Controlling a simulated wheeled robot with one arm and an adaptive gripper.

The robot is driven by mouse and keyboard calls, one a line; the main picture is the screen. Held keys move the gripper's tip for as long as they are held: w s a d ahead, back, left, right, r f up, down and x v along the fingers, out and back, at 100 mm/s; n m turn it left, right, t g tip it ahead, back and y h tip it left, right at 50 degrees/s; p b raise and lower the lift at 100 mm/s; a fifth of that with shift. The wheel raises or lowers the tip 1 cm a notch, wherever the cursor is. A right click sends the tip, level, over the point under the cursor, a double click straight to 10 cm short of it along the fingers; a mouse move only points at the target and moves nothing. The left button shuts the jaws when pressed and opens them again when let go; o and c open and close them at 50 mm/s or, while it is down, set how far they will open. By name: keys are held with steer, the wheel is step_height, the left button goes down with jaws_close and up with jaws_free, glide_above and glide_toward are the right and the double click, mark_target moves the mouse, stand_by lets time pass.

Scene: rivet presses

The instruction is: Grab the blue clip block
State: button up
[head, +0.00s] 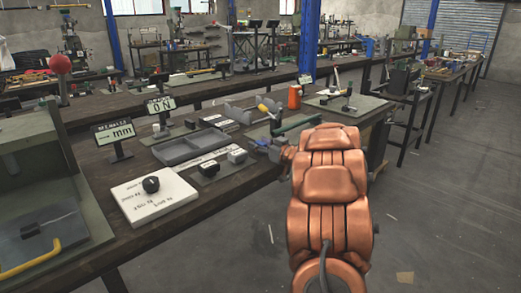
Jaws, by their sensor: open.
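My copper-coloured arm reaches from the lower right to the front edge of the dark wooden bench (215,198).
A grey tray (190,147), a white panel with a black knob (152,197) and two display signs stand left of my gripper. An orange bottle (294,97) and a green-handled tool (298,124) are behind it. Open floor lies to the right.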

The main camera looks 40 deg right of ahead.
jaws_close()
stand_by(0.3)
